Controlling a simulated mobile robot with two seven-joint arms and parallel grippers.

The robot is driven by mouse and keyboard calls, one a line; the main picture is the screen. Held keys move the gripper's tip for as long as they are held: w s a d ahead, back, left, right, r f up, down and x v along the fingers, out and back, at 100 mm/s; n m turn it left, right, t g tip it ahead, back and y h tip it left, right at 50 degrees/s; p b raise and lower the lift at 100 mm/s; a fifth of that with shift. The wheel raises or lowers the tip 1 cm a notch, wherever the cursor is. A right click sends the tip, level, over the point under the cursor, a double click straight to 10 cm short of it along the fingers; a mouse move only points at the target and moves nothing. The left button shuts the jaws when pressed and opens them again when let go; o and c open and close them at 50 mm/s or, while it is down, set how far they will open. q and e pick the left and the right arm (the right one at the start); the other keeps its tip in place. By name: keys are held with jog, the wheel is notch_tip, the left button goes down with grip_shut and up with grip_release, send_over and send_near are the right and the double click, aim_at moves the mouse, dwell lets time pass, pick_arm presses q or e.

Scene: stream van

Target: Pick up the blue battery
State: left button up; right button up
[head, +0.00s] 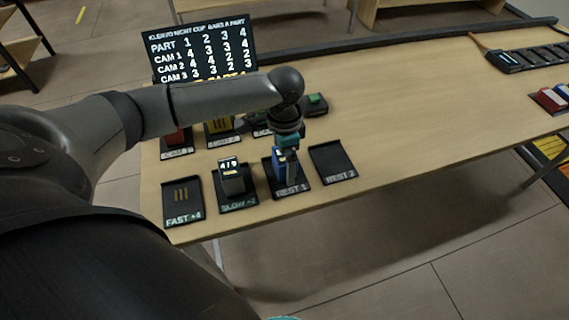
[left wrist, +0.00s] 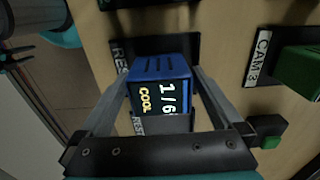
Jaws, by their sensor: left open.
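The blue battery (head: 278,163) stands on the REST 1 pad (head: 302,185) near the table's front edge. In the left wrist view the blue battery (left wrist: 160,72) shows a display reading "1/6" and "COOL". My left gripper (head: 291,172) points down at it from above. In the left wrist view the open fingers of my left gripper (left wrist: 163,80) lie on either side of the battery, with no clear grip on it. The gripper and arm partly hide the battery in the head view. My right gripper is out of view.
A battery with a lit display (head: 232,178) stands on the SLOW pad, left of REST 1. The FAST pad (head: 183,203) and REST 2 pad (head: 332,163) are empty. Camera pads and a sign (head: 200,48) stand behind. The table's middle right is clear.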

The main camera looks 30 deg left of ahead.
pick_arm(q)
grip_shut()
dwell(0.8)
